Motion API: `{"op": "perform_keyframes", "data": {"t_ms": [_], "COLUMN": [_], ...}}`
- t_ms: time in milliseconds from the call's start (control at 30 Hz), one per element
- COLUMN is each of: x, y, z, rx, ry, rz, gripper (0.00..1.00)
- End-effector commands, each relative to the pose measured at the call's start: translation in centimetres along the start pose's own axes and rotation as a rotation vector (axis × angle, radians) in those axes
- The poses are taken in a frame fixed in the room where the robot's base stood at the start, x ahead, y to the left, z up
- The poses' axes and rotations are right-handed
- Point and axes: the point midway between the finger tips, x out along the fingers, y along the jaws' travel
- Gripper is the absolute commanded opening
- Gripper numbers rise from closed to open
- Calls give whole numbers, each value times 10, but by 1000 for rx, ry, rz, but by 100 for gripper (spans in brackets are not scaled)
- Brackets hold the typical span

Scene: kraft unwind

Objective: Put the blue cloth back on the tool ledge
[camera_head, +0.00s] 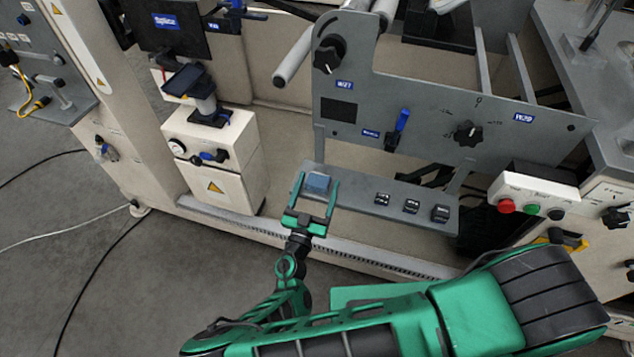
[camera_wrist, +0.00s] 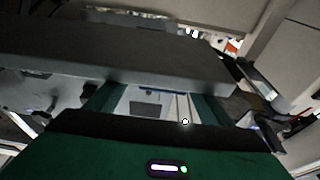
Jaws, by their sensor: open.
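The blue cloth (camera_head: 318,182) is a small folded blue block at the left end of the grey tool ledge (camera_head: 345,194). It appears to rest on the ledge. My gripper (camera_head: 318,180) is open, its two green fingers on either side of the cloth in the head view. I cannot tell whether the fingers touch it or how their height compares with it. In the wrist view the open fingers (camera_wrist: 155,100) show below the wide grey edge of the ledge (camera_wrist: 110,55). The cloth cannot be made out there.
Several small black items (camera_head: 411,205) sit on the ledge to the right of the cloth. A grey machine panel (camera_head: 430,120) with black knobs and a blue-handled lever (camera_head: 402,120) rises behind it. A button box (camera_head: 535,200) is at the right. Open floor lies to the left.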

Motion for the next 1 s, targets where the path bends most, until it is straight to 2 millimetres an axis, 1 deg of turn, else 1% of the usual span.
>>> {"op": "perform_keyframes", "data": {"t_ms": [33,300,500,600,700,1000], "x": [-13,-68,-98,-106,-110,-110], "y": [-1,-2,-2,-2,-2,-2], "z": [3,0,-1,-1,-2,-2], "rx": [-2,-1,-1,0,-1,-1], "ry": [-10,-5,-2,0,0,1], "rz": [-4,-5,-4,-4,-2,-2], "gripper": [74,74,74,74,74,74]}}
